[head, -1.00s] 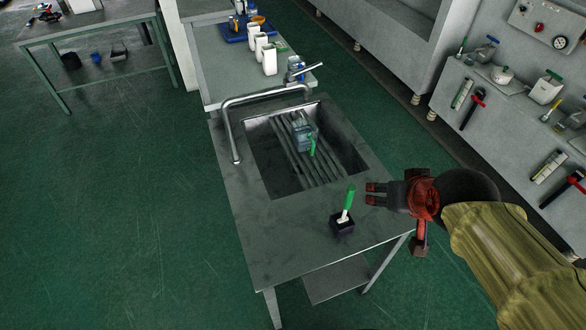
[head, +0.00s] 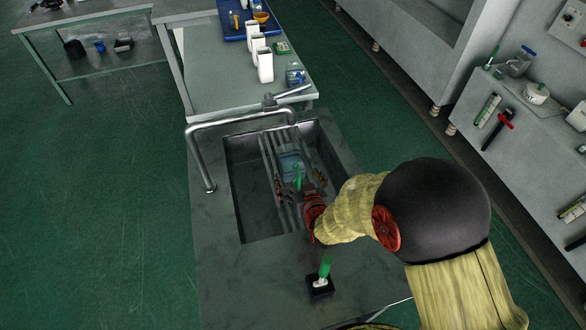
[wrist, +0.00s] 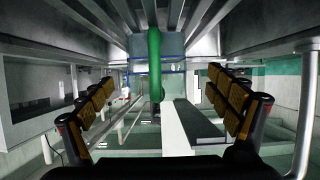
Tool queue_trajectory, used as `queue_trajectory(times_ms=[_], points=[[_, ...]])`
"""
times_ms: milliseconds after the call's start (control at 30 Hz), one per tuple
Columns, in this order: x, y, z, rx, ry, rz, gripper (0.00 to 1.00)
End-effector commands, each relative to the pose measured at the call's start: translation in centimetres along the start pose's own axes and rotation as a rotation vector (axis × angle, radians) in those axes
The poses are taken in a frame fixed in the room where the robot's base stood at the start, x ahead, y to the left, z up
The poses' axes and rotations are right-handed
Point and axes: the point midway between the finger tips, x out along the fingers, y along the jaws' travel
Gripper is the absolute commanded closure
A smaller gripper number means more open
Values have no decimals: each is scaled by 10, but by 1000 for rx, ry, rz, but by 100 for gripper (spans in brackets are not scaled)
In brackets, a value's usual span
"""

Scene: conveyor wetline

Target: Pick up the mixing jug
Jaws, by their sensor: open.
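The mixing jug (head: 290,162), a translucent bluish vessel with a green handle, sits on the bars across the sink (head: 243,205). My gripper (head: 299,180) is down at the sink, on the near side of the jug. Its fingers are open, one on each side of the green handle. In the wrist view the green handle (wrist: 154,62) stands between the two open fingers of my gripper (wrist: 160,98), with the bluish jug body (wrist: 175,44) behind it. I see no finger touching the handle.
A curved metal tap (head: 206,150) arches over the sink's far left. A dark holder with a green-handled brush (head: 322,275) stands on the near counter. White bottles (head: 264,66) and a blue tray (head: 234,30) stand on the bench behind. A grey cabinet (head: 420,50) is at the right.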

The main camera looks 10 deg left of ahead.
Motion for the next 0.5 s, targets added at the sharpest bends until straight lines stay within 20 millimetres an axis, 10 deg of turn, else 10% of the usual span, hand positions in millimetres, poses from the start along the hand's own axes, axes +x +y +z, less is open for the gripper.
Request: queue_trajectory(times_ms=[500], points=[[62,6,-8,0,-2,1,11]])
